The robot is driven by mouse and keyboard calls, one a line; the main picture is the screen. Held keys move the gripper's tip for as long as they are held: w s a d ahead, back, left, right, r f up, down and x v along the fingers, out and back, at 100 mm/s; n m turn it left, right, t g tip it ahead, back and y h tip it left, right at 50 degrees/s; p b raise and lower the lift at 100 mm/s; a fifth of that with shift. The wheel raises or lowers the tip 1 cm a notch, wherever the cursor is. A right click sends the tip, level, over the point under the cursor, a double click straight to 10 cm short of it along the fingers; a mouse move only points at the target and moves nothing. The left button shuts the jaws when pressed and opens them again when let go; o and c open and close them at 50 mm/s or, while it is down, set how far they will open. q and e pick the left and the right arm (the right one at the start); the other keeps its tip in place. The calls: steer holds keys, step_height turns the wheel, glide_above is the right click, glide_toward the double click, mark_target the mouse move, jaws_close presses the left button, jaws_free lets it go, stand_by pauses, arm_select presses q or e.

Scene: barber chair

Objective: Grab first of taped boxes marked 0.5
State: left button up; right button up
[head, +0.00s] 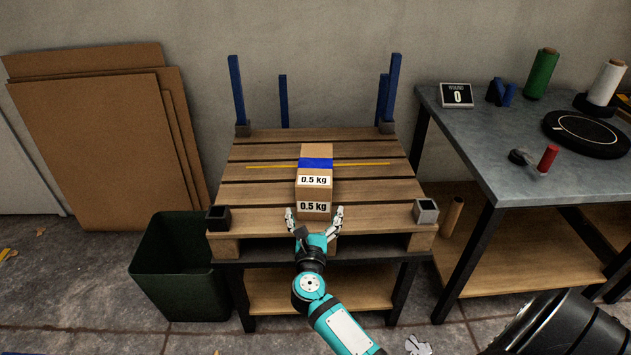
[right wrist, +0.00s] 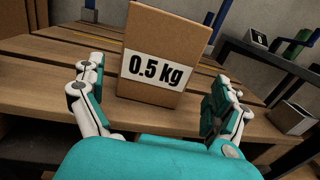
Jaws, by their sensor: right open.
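A brown cardboard box (head: 315,150) with a band of blue tape (head: 316,163) lies on the slatted wooden pallet (head: 255,180). "0.5 kg" labels show on its top and on its near end. In the right wrist view the box (right wrist: 165,45) stands ahead with its "0.5 kg" label facing me. My right gripper (head: 314,217) is open at the pallet's near edge, just in front of the box. Its fingers (right wrist: 156,80) are spread to either side of the box's near end, with gaps visible, and hold nothing. My left gripper is out of view.
Blue posts (head: 237,90) stand at the pallet's back corners, and small block-like sockets (head: 426,211) sit at its front corners. A grey worktable (head: 470,130) is on the right. A dark green bin (head: 170,265) stands at left. The slats beside the box are mostly clear.

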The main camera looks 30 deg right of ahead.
mark_target(314, 205)
steer(key=shift+w+d, duration=0.35)
steer(key=shift+w, duration=0.15)
steer(key=x, duration=0.4)
steer(key=shift+w, duration=0.25)
steer(key=shift+w+d, duration=0.1)
steer(key=c, duration=1.4)
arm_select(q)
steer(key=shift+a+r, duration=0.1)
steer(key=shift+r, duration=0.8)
arm_select(e)
steer(key=shift+o, duration=0.2)
